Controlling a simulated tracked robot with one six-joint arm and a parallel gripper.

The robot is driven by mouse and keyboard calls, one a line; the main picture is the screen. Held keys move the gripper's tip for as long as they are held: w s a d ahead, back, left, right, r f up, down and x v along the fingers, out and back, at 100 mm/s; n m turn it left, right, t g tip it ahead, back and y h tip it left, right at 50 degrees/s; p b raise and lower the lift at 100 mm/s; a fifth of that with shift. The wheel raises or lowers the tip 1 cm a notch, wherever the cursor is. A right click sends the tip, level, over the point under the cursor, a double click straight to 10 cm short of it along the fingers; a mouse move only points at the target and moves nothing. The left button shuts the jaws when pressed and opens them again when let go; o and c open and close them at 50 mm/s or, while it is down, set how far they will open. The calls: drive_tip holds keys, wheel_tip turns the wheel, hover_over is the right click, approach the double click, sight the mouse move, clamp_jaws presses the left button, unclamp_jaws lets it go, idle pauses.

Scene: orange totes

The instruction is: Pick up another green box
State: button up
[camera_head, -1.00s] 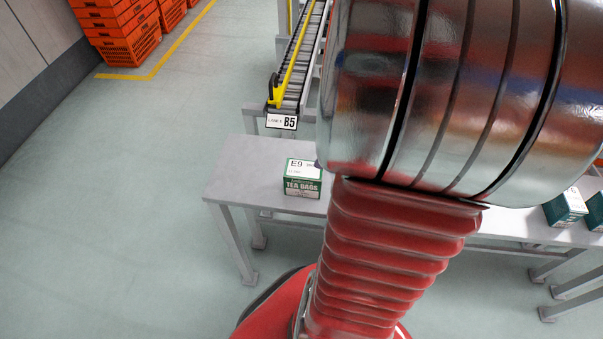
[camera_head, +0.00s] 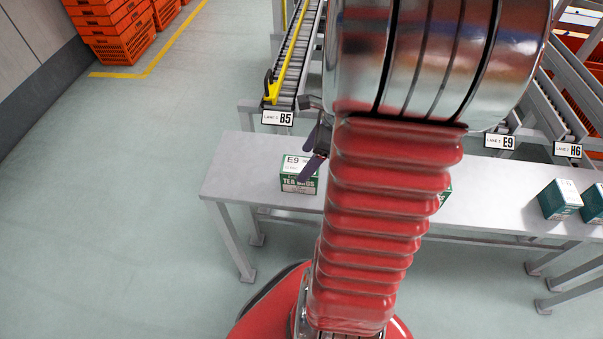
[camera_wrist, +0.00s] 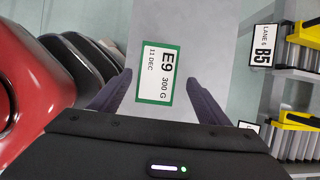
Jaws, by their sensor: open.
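A green tea box (camera_head: 292,183) with a white E9 label on top stands near the left end of the grey table (camera_head: 235,165). My gripper (camera_head: 317,152) is open just above it; a dark finger crosses in front of its right side. In the wrist view my gripper (camera_wrist: 161,84) has one finger on either side of the box's green-edged top (camera_wrist: 143,72), which reads E9, 300 G, 11 DEC. I cannot tell how far the fingertips are above the top. Another green box (camera_head: 445,196) is mostly hidden behind my arm.
Two teal-green boxes (camera_head: 559,200) (camera_head: 594,204) stand at the table's right. Roller lanes with signs B5 (camera_head: 278,118), E9 (camera_head: 500,142) and H6 (camera_head: 568,150) lie behind the table. Orange totes (camera_head: 118,35) are stacked at the far left. Open floor lies left of the table.

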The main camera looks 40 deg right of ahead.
sight(304, 165)
drive_tip(key=shift+x, duration=2.6)
drive_tip(key=shift+s+a, duration=0.15)
drive_tip(key=c, duration=1.2)
